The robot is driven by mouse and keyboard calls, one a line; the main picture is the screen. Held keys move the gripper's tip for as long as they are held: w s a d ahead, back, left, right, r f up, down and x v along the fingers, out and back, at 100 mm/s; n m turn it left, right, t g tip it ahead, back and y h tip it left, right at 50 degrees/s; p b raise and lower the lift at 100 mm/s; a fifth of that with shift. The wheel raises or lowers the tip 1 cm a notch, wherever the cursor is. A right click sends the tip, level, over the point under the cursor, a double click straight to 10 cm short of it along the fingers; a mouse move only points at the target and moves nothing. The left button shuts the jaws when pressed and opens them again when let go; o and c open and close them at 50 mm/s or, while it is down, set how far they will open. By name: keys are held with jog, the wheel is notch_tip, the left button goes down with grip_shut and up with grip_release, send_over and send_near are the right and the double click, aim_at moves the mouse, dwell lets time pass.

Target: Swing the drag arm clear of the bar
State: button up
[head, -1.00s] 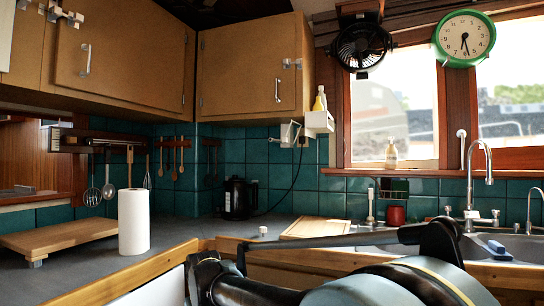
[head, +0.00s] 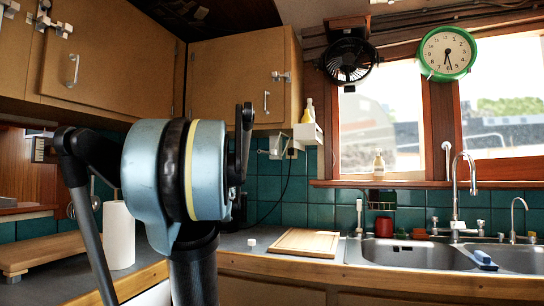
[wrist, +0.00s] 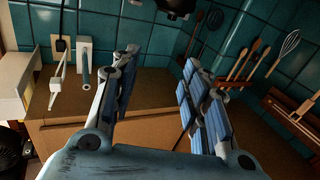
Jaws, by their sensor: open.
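In the wrist view, my gripper (wrist: 160,60) is open and empty, its two blue-padded fingers spread apart in front of the tiled wall. Left of the fingers, a white lever (wrist: 58,80) projects near a black plug, and a grey-blue rod (wrist: 87,70) projects from a white plate (wrist: 84,49). These may be the drag arm and the bar; I cannot tell for sure. Both stand apart from the fingers. In the head view, this white wall fitting (head: 276,148) shows small below the right cabinet. My own arm covers the centre left there, and the fingers cannot be made out.
A white wall shelf (head: 308,134) with a bottle stands right of the fitting. Cabinets (head: 235,75) are above it. Hanging utensils (wrist: 250,55) are right of my fingers in the wrist view.

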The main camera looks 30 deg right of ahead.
aim_at(272, 153)
jog(key=s+d+r+m+g+h, duration=0.25)
jog(key=d+r+m+h, duration=0.35)
jog(key=d+r+h, duration=0.75)
jog(key=w+d+r+y, duration=0.1)
jog(key=w+d, duration=0.2)
jog(key=d, duration=0.2)
jog(key=w+d+r+y, duration=0.1)
jog(key=w+d+r, duration=0.1)
jog(key=w+d, duration=0.1)
jog(key=w+d+r+y, duration=0.2)
jog(key=w+d, duration=0.1)
jog(key=d, duration=0.3)
jog(key=shift+w+d+r+n+t, duration=0.1)
jog(key=shift+w+d+n+t, duration=0.15)
jog(key=shift+w+d+n, duration=0.1)
grip_shut()
jog(key=shift+a, duration=0.1)
